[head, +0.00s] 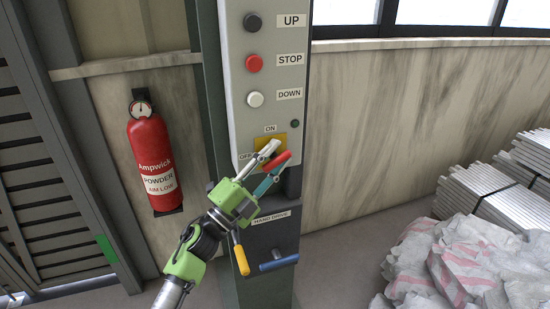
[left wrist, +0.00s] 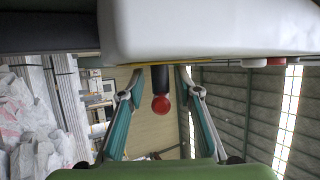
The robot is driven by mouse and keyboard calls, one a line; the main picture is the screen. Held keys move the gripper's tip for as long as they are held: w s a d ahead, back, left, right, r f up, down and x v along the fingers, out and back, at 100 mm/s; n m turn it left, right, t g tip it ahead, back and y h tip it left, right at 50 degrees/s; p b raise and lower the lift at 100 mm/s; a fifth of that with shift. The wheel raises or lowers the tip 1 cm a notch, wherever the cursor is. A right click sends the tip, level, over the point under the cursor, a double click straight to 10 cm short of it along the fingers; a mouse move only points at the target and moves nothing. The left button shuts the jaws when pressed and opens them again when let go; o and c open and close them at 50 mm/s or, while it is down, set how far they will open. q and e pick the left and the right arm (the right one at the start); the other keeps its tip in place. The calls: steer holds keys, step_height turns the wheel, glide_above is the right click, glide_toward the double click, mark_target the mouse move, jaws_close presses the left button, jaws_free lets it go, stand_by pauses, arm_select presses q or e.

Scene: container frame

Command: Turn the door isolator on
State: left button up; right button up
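The door isolator is on the grey control panel (head: 235,90), with a yellow plate (head: 294,139) between an ON label above and an OFF label at left. Its red handle (head: 279,160) is partly hidden by my gripper, so its exact setting is hard to tell. My left gripper (head: 271,163) is at the isolator, its fingers spread. In the left wrist view, the red-ended handle (left wrist: 161,104) on a black shaft lies between the two open fingers, with a gap on each side. My right gripper is in neither view.
Black UP (head: 253,22), red STOP (head: 254,63) and white DOWN (head: 255,99) buttons sit above the isolator. A hand-drive box with a blue handle (head: 279,261) is below. A fire extinguisher (head: 152,158) hangs at left. Wrapped sacks (head: 465,262) and metal bars (head: 490,190) lie at right.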

arm_select(q)
steer(key=v, duration=1.2)
